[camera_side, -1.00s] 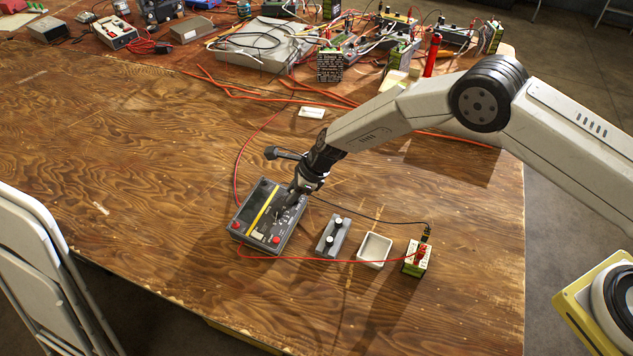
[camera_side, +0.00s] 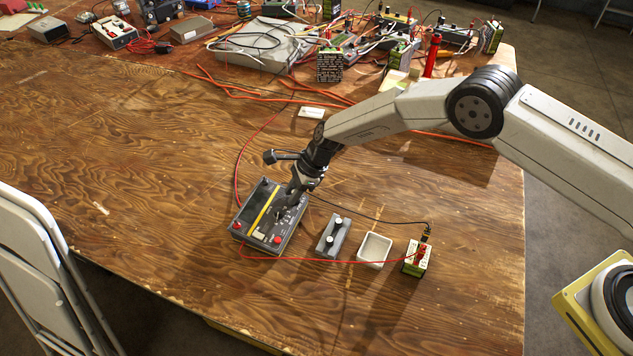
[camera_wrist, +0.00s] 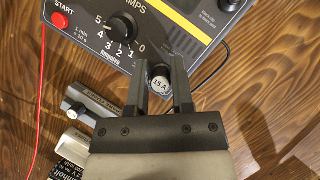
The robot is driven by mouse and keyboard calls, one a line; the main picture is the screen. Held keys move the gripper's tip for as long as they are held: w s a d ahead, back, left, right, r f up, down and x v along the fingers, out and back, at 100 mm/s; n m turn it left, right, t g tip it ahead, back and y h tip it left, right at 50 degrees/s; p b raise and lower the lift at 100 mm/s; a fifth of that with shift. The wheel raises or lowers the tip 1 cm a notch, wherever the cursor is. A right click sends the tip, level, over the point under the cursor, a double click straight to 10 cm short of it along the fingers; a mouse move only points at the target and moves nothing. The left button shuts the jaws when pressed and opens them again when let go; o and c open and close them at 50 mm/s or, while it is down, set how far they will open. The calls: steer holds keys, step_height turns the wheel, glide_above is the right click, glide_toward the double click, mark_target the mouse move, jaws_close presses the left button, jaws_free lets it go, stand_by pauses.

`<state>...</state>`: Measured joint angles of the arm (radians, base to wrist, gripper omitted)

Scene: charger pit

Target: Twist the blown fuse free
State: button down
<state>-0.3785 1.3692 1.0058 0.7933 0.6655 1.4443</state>
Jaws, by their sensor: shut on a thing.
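The charger (camera_side: 250,236) is a dark box with a yellow stripe and red knobs. It lies on the wooden table in the side view. In the wrist view its panel (camera_wrist: 99,43) shows a numbered AMPS dial at the top. My gripper (camera_side: 283,210) points down at the charger's right part. In the wrist view my gripper (camera_wrist: 159,70) is shut on a round fuse cap (camera_wrist: 159,84) marked 15 A, with one finger on each side. I cannot tell whether the fuse is still seated, as the fingers hide its lower end.
A red wire (camera_side: 325,261) crosses in front. The table's left side is clear.

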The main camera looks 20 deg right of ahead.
steer(key=shift+s+d+f+n+g, duration=0.1)
steer(key=shift+f+n+g, duration=0.1)
steer(key=shift+n, duration=0.15)
steer(key=shift+d+f+n+g, duration=0.1)
steer(key=shift+n+g, duration=0.1)
steer(key=shift+n, duration=0.15)
steer(key=shift+n+g, duration=0.5)
steer(key=shift+n, duration=0.6)
steer(key=shift+n+g, duration=0.4)
steer(key=shift+n, duration=0.3)
steer(key=shift+n+h, duration=0.3)
steer(key=shift+n, duration=0.2)
steer(key=shift+n+g, duration=0.4)
steer(key=shift+n, duration=0.4)
steer(key=shift+s+n+g+h, duration=0.1)
steer(key=shift+n+g+h, duration=0.2)
steer(key=shift+g, duration=0.1)
